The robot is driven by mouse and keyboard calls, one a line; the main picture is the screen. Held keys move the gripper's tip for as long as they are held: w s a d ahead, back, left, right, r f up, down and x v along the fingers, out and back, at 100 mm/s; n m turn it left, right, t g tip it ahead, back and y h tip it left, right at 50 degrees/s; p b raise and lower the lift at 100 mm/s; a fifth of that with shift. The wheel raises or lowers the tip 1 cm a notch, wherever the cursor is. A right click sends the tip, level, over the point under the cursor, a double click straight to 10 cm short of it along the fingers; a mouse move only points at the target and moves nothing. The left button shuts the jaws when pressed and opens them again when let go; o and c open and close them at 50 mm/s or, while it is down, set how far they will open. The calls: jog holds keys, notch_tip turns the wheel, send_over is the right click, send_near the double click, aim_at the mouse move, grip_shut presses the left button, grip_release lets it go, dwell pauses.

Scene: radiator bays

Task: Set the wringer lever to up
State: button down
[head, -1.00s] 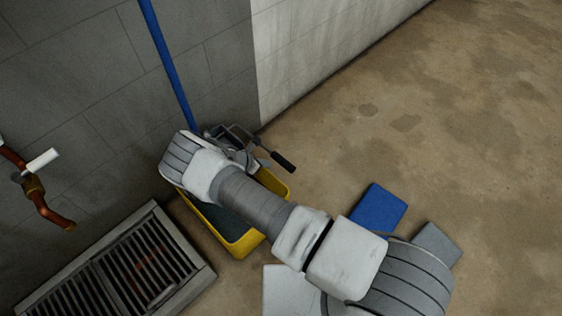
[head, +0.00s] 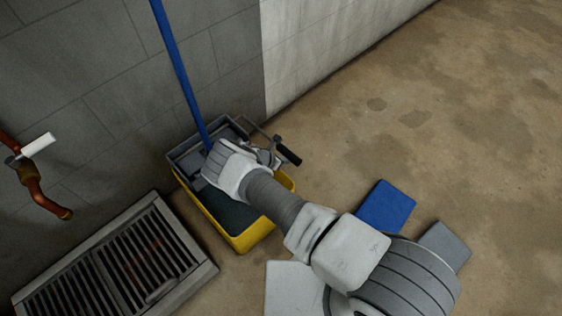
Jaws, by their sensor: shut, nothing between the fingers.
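A yellow mop bucket (head: 240,240) stands by the wall with a grey wringer (head: 187,158) on top. The wringer lever (head: 288,152) has a thin metal rod and a black grip. It sticks out to the right of the bucket, with the grip sloping down to the right in the picture. My arm reaches over the bucket from the lower right. My gripper (head: 268,158) is shut and empty, just left of the black grip. The wrist partly hides it, and I cannot tell whether it touches the lever.
A blue mop handle (head: 180,75) rises from the bucket beside the wall. A floor grate (head: 120,265) lies at the lower left, below a copper pipe with a white-handled valve (head: 38,146). A blue square (head: 386,206) and grey square (head: 444,243) lie right. Floor beyond is clear.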

jog(key=shift+r, duration=0.1)
dwell(0.3)
jog(key=w+a+r+h+p, duration=0.1)
jog(key=w+a+r+p, duration=0.1)
jog(key=r, duration=0.6)
jog(key=w+a+r+p, duration=0.1)
jog(key=w+r+p, duration=0.1)
jog(key=r, duration=0.6)
jog(key=w+a+r+b, duration=0.5)
jog(key=w+a+r, duration=0.2)
jog(key=r, duration=0.2)
jog(key=shift+a+r+n+g, duration=0.3)
jog(key=shift+r+g, duration=0.05)
jog(key=shift+g, duration=0.05)
